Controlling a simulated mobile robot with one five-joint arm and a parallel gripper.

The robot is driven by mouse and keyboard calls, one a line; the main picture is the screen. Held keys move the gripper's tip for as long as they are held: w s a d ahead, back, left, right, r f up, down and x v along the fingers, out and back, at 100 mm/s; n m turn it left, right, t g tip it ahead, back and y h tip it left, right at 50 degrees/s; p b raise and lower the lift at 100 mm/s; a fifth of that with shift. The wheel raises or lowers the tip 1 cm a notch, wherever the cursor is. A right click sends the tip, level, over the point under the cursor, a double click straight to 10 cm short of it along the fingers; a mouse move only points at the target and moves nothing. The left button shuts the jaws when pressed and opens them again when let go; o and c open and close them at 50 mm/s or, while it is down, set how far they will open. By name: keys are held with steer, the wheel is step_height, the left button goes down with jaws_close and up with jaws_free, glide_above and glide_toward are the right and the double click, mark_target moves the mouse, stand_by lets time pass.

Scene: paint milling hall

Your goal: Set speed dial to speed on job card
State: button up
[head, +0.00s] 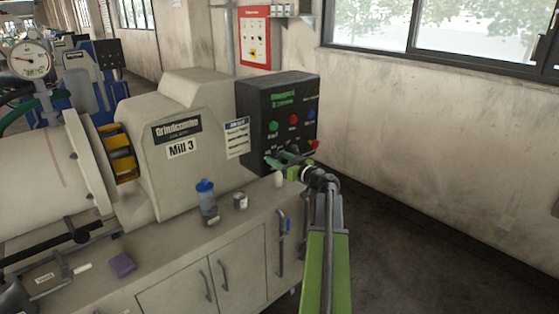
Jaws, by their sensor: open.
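The black control panel (262,95) stands at the right end of the machine marked Mill 3. Its face carries a green display (283,95), a row of green, red and blue buttons, and a red knob (314,145) low on the right. The job card (237,138) with a blue header is fixed to the machine housing left of the panel; its text is too small to read. My gripper (273,161) is open in front of the panel's lower part. I cannot make out the speed dial; the gripper covers part of that area. Contact cannot be told.
On the cabinet top (165,240) are a blue-capped bottle (207,202), a small dark-labelled jar (240,201), a pale rounded object (278,180) near my gripper, and a purple block (122,264). Floor (420,245) right of my arm is clear.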

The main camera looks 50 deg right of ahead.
steer(key=shift+a, duration=0.1)
jaws_close()
